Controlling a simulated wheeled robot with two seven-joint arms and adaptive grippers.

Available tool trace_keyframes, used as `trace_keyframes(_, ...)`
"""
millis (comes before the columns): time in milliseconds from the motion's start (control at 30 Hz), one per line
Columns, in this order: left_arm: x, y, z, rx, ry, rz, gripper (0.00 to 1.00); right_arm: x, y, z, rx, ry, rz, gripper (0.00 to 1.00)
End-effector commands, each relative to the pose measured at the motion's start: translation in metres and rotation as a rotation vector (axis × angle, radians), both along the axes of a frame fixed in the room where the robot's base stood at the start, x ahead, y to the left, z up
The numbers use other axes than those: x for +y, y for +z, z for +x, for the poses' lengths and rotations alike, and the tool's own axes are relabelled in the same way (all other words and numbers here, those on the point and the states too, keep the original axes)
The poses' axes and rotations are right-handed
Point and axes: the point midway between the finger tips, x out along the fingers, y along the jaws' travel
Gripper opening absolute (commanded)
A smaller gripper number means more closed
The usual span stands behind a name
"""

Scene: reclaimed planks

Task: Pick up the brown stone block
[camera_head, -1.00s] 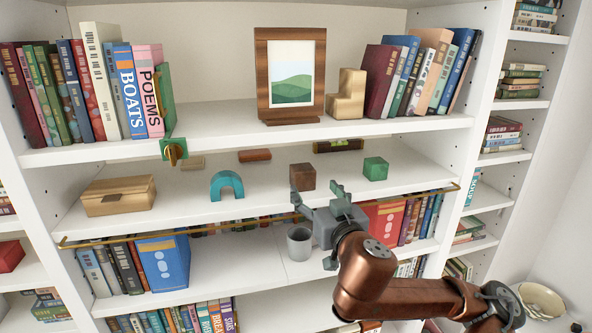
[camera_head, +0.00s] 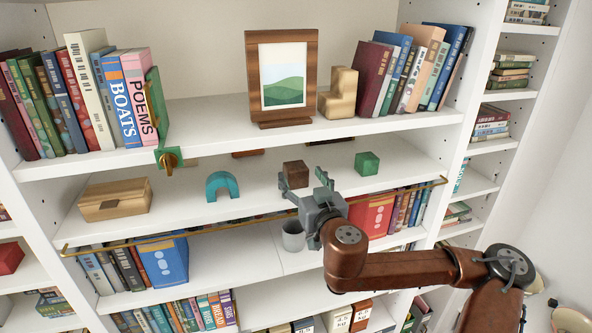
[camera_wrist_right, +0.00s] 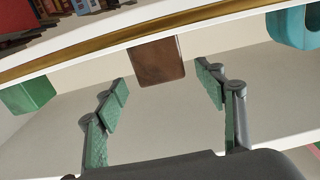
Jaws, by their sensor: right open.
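The brown stone block (camera_head: 296,174) sits on the middle shelf (camera_head: 180,207), between the teal arch (camera_head: 222,186) and the green cube (camera_head: 367,163). My right gripper (camera_head: 303,182) is open and empty in front of it, low at the shelf's front. In the right wrist view the block (camera_wrist_right: 158,61) lies centred between the spread green fingertips (camera_wrist_right: 163,82), with a gap on each side. My left gripper is not in view.
A brass rail (camera_head: 225,226) runs along the shelf's front, below my right gripper. A wooden box (camera_head: 115,199) stands at the left. The upper shelf (camera_head: 215,134) overhangs and hides parts of things behind. A grey cup (camera_head: 293,236) stands on the shelf below.

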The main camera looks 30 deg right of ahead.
Motion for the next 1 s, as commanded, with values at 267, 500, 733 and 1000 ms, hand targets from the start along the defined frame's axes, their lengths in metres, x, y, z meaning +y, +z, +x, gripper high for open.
trace_keyframes(267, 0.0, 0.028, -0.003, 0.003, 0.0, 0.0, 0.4, -0.008, 0.01, 0.036, 0.0, -0.001, 0.002, 0.64)
trace_keyframes(500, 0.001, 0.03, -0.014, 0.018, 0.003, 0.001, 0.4, -0.01, 0.007, 0.048, -0.001, 0.001, 0.001, 0.64)
trace_keyframes(733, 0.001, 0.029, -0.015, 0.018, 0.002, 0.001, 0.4, -0.01, 0.006, 0.048, 0.0, 0.001, 0.001, 0.58)
trace_keyframes(1000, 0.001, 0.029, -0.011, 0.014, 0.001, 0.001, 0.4, -0.01, 0.006, 0.048, 0.0, 0.001, 0.001, 0.39)
